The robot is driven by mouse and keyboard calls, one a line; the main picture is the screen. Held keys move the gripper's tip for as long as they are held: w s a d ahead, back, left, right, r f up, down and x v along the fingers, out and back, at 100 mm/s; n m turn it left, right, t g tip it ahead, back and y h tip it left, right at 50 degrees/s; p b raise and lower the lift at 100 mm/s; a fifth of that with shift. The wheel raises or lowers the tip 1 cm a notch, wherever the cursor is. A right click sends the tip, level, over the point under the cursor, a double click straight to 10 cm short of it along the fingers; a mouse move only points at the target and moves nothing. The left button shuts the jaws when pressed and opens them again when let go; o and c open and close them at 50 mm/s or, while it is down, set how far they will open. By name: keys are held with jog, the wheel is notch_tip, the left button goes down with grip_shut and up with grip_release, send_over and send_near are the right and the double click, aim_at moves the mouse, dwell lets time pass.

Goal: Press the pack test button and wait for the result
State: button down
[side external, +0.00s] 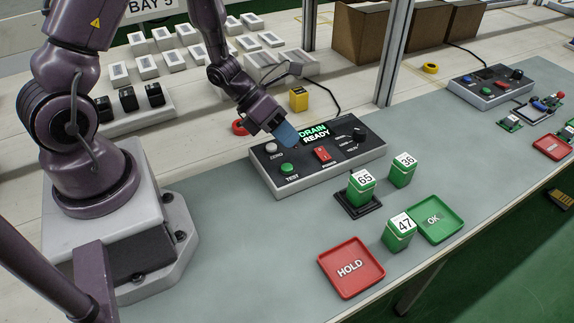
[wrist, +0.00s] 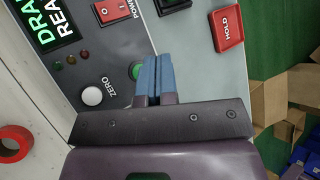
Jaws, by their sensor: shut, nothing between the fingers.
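The grey tester panel (side external: 345,168) carries a green TEST button (side external: 287,169), a white ZERO button (side external: 271,148), a red POWER switch (side external: 322,154) and a display (side external: 315,135) reading "DRAIN READY". My gripper (side external: 290,143) is over the panel's left part with its blue fingers shut and empty. In the wrist view the fingers (wrist: 158,75) partly hide the green button (wrist: 136,71), just left of them; whether they touch the panel cannot be told. A green pack marked 65 (side external: 361,187) stands on a black cradle (side external: 358,205) in front of the panel.
Packs marked 36 (side external: 402,170) and 47 (side external: 398,233) stand nearby. A red HOLD tray (side external: 350,282) and green OK tray (side external: 436,219) lie at the front edge. A yellow block (side external: 298,99) and a grey post (side external: 394,55) stand behind the panel.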

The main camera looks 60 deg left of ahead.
aim_at(287, 165)
jog(key=shift+f, duration=1.95)
jog(key=shift+f, duration=0.1)
dwell(0.5)
jog(key=shift+f, duration=0.3)
jog(key=shift+f, duration=0.45)
dwell(0.5)
jog(key=shift+r, duration=0.85)
jog(key=shift+r, duration=2.55)
